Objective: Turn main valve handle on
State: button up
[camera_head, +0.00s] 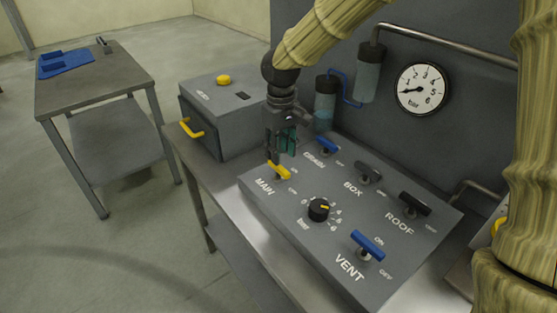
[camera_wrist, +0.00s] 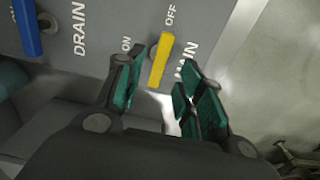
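The yellow main valve handle (camera_head: 280,172) is on the sloped grey panel, beside the MAIN label. In the wrist view the yellow handle (camera_wrist: 159,62) runs roughly up and down, with OFF printed beyond its upper end and ON to its left. My gripper (camera_head: 275,154) is above the handle in the head view. In the wrist view the fingers of my gripper (camera_wrist: 163,72) are spread apart on either side of the handle's near end. I see no clear contact. The gripper partly covers the handle in the head view.
The panel also holds a blue DRAIN handle (camera_head: 329,146), a blue VENT handle (camera_head: 367,246), dark BOX (camera_head: 369,172) and ROOF (camera_head: 414,204) handles and a black knob (camera_head: 319,210). A grey box (camera_head: 222,112) stands left; a gauge (camera_head: 422,89) is behind.

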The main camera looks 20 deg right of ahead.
aim_at(279, 167)
jog(key=f, duration=0.1)
jog(key=w+f, duration=0.1)
jog(key=f, duration=0.1)
jog(key=shift+w+a+f, duration=0.1)
jog(key=shift+w+f, duration=0.05)
jog(key=shift+f, duration=0.4)
jog(key=shift+s+f+p, duration=0.15)
jog(key=shift+s+p, duration=0.2)
jog(key=shift+s, duration=0.3)
jog(key=shift+w+f, duration=0.4)
jog(key=shift+f, duration=0.1)
jog(key=shift+s+r, duration=0.2)
jog(key=shift+s, duration=0.05)
jog(key=shift+c, duration=1.3)
grip_shut()
